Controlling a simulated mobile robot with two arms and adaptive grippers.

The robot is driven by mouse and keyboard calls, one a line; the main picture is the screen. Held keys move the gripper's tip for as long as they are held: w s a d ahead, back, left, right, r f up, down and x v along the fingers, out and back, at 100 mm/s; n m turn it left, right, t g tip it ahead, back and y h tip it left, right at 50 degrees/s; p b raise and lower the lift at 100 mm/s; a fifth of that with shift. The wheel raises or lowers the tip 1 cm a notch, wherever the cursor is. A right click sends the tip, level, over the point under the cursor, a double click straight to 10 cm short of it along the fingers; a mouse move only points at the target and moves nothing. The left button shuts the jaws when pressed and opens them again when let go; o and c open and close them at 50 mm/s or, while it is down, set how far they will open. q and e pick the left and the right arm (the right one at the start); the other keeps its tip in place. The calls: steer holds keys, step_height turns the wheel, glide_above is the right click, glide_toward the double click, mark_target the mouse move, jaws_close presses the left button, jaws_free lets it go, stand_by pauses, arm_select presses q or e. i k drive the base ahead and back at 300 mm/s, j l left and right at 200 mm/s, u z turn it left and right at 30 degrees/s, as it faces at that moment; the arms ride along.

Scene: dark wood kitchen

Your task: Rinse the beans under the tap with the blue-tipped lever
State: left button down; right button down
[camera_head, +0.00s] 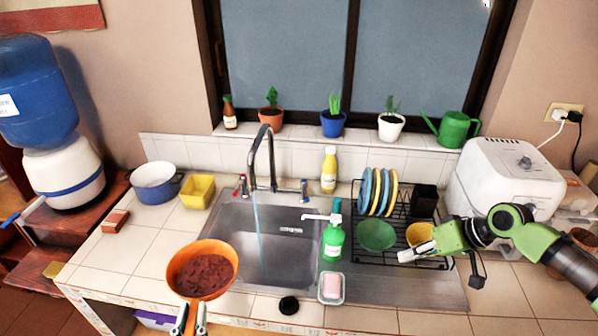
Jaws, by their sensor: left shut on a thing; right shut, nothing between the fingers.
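An orange long-handled strainer or pan (235,258) holds a heap of dark red-brown beans (203,274). My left gripper (189,322) is at the bottom edge of the view, shut on its handle; the pan is at the front left of the sink (224,222), outside the basin. The curved metal tap (268,130) stands behind the sink, and a thin bluish stream of water (258,228) falls from it. The blue-tipped lever (304,188) is right of the tap; a red-tipped lever (242,185) is left of it. My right gripper (405,256) is shut and empty by the dish rack.
A green soap bottle (333,242) and a soap dish (331,290) stand right of the basin. The dish rack (380,192) holds plates and bowls. A blue pot (156,186) and yellow container (198,192) stand left. A black round stopper (289,305) lies in front.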

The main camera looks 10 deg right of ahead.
mark_target(304, 183)
steer(key=i+j, duration=0.3)
steer(key=i, duration=0.25)
steer(key=i+j, duration=0.3)
steer(key=i, duration=0.2)
